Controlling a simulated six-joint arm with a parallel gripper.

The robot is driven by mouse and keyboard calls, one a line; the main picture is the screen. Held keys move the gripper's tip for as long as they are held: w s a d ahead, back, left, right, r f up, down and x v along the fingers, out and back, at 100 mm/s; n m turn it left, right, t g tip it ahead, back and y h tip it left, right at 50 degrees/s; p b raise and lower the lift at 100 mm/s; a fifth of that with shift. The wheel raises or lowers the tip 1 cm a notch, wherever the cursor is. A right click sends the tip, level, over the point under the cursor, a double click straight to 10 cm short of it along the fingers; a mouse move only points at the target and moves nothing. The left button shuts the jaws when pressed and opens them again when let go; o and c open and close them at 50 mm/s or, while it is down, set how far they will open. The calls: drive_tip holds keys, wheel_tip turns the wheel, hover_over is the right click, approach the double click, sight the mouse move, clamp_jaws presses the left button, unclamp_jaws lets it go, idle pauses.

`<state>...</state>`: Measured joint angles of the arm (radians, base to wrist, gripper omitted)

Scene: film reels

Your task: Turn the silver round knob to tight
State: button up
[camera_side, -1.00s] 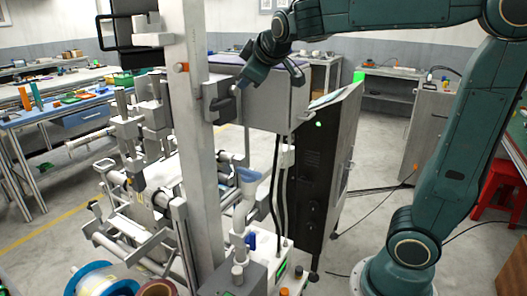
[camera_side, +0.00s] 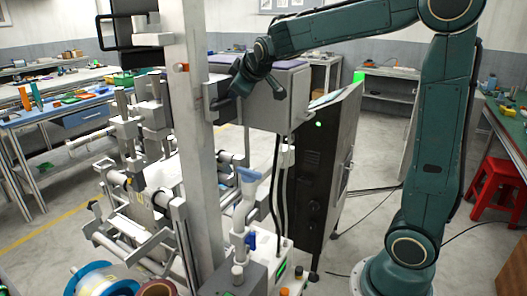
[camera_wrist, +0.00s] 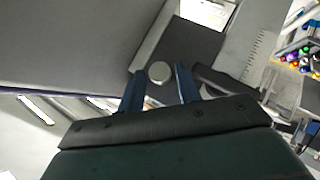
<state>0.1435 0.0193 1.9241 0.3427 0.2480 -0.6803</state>
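The silver round knob (camera_wrist: 159,71) shows in the wrist view on a dark grey block (camera_wrist: 192,48). My gripper (camera_wrist: 160,77) is open, with one blue finger on each side of the knob. There appears to be space between the knob and each finger, and I cannot tell how far the fingertips reach along it. In the side view my gripper (camera_side: 244,86) is at the dark block beside the tall metal post (camera_side: 190,130). The knob is not clearly visible there, behind or between the fingers.
A large grey box (camera_side: 284,98) is right behind my gripper, and its broad face fills the upper left of the wrist view. The post stands close on the left. A machine with rollers (camera_side: 135,190) lies below. The floor at right is open around a red stool (camera_side: 494,187).

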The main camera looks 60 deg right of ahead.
drive_tip(key=c, duration=0.7)
drive_tip(key=shift+d, duration=0.1)
drive_tip(key=shift+d+r+m+y, duration=0.1)
drive_tip(key=shift+m+y, duration=0.6)
drive_tip(key=shift+y, duration=0.4)
drive_tip(key=o, duration=0.7)
